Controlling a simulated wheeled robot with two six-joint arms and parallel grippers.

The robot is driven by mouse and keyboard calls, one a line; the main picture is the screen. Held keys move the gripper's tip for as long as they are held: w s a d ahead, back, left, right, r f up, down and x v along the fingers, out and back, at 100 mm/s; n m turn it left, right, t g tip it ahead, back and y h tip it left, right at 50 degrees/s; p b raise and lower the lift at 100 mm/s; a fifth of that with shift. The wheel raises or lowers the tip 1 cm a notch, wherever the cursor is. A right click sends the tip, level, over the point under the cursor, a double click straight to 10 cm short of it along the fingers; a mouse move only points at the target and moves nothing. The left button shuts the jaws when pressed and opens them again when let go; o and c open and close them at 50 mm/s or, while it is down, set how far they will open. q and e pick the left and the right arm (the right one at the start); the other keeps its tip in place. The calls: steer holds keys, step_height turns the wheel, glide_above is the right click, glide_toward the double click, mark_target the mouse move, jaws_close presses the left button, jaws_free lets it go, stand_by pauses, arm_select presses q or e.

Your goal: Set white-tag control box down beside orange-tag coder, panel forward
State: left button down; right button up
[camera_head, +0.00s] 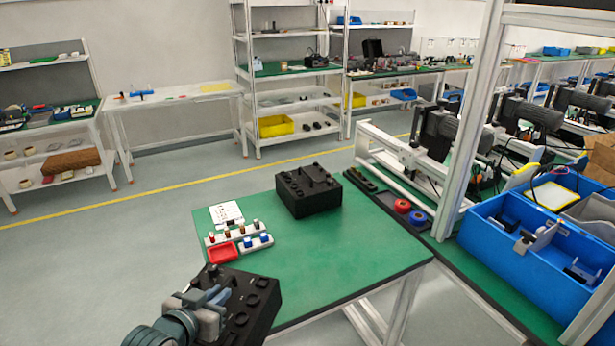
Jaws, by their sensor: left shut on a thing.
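My left gripper (212,298) comes in at the lower left and is shut on a black control box (262,308). This box has round knobs on its upper face and is at the front left corner of the green table; its lower part is cut off by the frame. I cannot make out a white tag on it. A second black box (308,197) with knobs on top stands at the back of the green table. Dark coder machines (436,134) stand in a row at the right; no orange tag can be made out. My right gripper is not in view.
The green table (335,260) is clear in its middle and right. A white card (227,213), small holders with pegs (238,238) and a red tray (223,253) lie on its left. A blue bin (530,255) and a metal frame post (468,130) stand at right.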

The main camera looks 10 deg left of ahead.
mark_target(237, 297)
arm_select(q)
steer(key=shift+n+t+y, duration=0.3)
steer(key=shift+n+y, duration=0.5)
steer(key=shift+y, duration=0.1)
steer(key=shift+w+d+r+b, duration=0.2)
steer(key=shift+w+d+r, duration=0.05)
steer(key=shift+w+d, duration=0.5)
steer(key=shift+w+d+r+b, duration=0.25)
steer(key=shift+w+d, duration=0.4)
steer(key=shift+w, duration=0.2)
steer(key=shift+w+d+r+n+y, duration=0.2)
steer(key=shift+w+d, duration=0.1)
steer(key=shift+d, duration=0.15)
steer(key=shift+w+d+r+n+y, duration=0.1)
steer(key=shift+w+d+y, duration=0.1)
steer(key=shift+w+d, duration=0.15)
steer(key=shift+s, duration=0.15)
